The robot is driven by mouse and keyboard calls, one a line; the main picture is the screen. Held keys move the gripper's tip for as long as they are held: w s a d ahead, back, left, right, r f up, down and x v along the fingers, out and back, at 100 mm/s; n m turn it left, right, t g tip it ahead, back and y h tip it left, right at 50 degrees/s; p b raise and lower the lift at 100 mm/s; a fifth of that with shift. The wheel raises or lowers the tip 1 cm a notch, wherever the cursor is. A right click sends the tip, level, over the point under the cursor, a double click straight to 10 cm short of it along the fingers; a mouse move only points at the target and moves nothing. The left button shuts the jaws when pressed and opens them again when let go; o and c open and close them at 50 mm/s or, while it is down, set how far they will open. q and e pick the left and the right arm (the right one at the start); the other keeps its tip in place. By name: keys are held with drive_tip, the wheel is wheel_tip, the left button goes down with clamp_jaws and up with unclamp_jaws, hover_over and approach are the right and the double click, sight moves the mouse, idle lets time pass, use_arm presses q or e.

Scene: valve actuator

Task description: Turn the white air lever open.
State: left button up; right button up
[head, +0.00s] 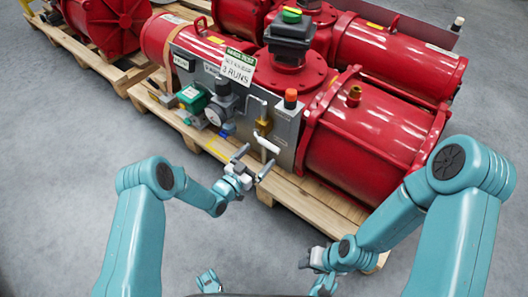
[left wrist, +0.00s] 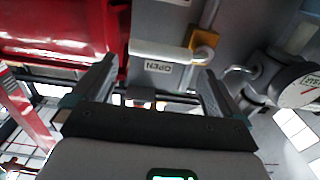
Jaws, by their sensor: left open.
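The white air lever (head: 267,144) sticks out below a brass valve body (head: 263,125) on the grey panel of the red actuator. In the left wrist view the white lever (left wrist: 158,49) lies crosswise beyond my fingertips, with the brass part (left wrist: 203,42) at its right end. My left gripper (head: 256,160) is open and empty, just in front of and below the lever. In the left wrist view its two fingers (left wrist: 156,72) stand wide apart, and I see no clear contact. My right gripper (head: 312,260) is low near the pallet's front; its jaws are too small to judge.
An "OPEN" label (left wrist: 158,66) shows upside down beside the lever. The wooden pallet (head: 325,200) edges the work area. The grey floor (head: 80,140) at left is clear.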

sight(267, 147)
use_arm(q)
drive_tip(key=shift+b+x, duration=0.55)
drive_tip(key=shift+x, duration=1.75)
drive_tip(key=c, duration=1.2)
drive_tip(key=shift+o, duration=0.2)
